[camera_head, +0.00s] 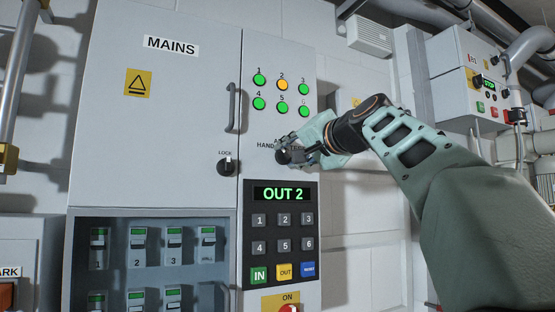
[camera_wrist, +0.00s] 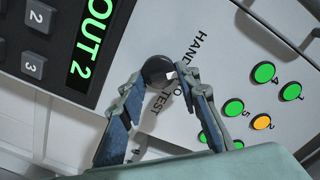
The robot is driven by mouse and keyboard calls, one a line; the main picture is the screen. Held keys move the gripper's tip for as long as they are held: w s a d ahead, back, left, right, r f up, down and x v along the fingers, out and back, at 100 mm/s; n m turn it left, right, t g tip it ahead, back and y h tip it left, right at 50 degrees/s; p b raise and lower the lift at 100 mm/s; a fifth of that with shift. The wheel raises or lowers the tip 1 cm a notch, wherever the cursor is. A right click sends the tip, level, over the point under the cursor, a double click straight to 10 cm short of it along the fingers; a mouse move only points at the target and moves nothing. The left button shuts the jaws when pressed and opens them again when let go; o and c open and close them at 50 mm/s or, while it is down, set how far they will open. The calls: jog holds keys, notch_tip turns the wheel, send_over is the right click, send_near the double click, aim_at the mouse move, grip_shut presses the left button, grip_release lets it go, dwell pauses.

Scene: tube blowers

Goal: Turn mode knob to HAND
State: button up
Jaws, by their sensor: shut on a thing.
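The mode knob (camera_wrist: 157,70) is a round black knob on the grey cabinet panel, with the printed words HAND and TEST beside it. In the head view the knob (camera_head: 282,157) is partly covered by my gripper (camera_head: 299,151). In the wrist view my gripper (camera_wrist: 160,82) has its two fingertips on either side of the knob, closed on it. A pale mark shows on the knob near the right fingertip. The print between HAND and TEST is partly hidden, and the exact setting of the knob cannot be told.
Left of the knob is a LOCK knob (camera_head: 226,167) and a door handle (camera_head: 233,108). Round green and orange lamps (camera_head: 282,85) sit above. A keypad with an OUT 2 display (camera_head: 279,194) is below. A second control box (camera_head: 480,85) hangs at the right.

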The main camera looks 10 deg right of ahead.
jog(key=shift+s+a+r+n, duration=0.2)
jog(key=shift+r+n, duration=0.3)
jog(key=shift+n, duration=0.1)
jog(key=o, duration=1)
jog(key=shift+a, duration=0.2)
jog(key=shift+d+f, duration=0.1)
jog(key=shift+w+f, duration=0.1)
jog(key=shift+f, duration=0.05)
